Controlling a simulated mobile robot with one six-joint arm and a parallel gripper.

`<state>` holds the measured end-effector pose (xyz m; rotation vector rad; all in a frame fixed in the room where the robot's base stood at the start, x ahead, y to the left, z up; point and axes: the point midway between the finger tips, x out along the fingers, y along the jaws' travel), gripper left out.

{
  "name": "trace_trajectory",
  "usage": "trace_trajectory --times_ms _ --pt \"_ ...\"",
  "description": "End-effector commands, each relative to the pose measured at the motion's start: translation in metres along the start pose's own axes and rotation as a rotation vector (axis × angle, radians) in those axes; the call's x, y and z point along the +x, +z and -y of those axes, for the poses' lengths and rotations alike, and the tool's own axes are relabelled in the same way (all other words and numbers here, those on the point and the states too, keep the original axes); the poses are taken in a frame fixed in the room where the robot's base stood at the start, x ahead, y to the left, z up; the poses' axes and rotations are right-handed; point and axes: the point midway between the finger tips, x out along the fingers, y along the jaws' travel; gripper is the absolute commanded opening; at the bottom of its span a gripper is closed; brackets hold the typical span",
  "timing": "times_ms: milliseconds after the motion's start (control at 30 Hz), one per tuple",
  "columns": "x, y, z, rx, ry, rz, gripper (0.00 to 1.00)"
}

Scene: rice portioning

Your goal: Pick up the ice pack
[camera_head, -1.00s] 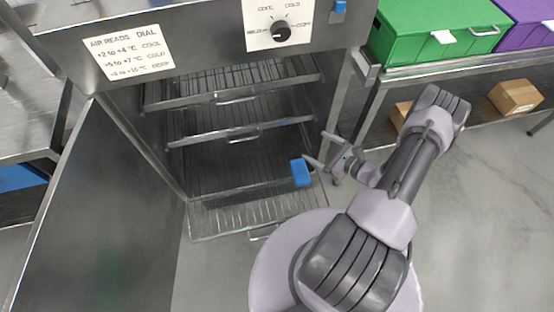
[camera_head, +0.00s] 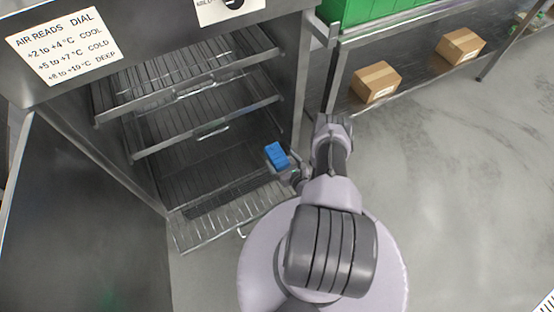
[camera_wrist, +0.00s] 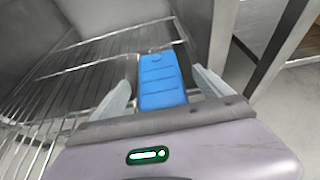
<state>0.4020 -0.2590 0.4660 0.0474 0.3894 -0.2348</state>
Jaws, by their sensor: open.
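The ice pack is a blue ridged block (camera_head: 277,155) at the right side of the open cabinet, at its lower wire shelf. In the wrist view the ice pack (camera_wrist: 161,80) lies between the two fingers of my gripper (camera_wrist: 164,92). The fingers are open, with a gap on each side of the pack. In the head view my gripper (camera_head: 288,172) is close to the pack and partly hidden by my own arm. Whether the near end of the pack touches the gripper's palm cannot be told.
The cabinet's pulled-out wire shelf (camera_head: 215,222) sits low, with more racks (camera_head: 205,127) above. The cabinet door (camera_head: 85,220) stands open at left. A side bench with a green crate (camera_head: 385,10) and cardboard boxes (camera_head: 376,82) is at right. The right floor is clear.

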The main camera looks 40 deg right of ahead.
Motion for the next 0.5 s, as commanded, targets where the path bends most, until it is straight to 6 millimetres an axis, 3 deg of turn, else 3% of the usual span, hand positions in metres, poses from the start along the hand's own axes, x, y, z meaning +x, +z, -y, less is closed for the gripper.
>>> trace_trajectory --times_ms 33,167,400,433,500 --pt "0.014 -0.003 -0.001 -0.006 0.005 0.002 0.89" --pt "0.034 -0.001 -0.002 -0.003 0.003 0.001 0.89" --pt "0.038 0.003 -0.001 -0.001 0.001 0.000 0.89" --pt "0.038 0.003 -0.001 -0.001 0.001 0.000 0.87" --pt "0.038 0.003 -0.001 -0.001 0.001 0.000 0.73"
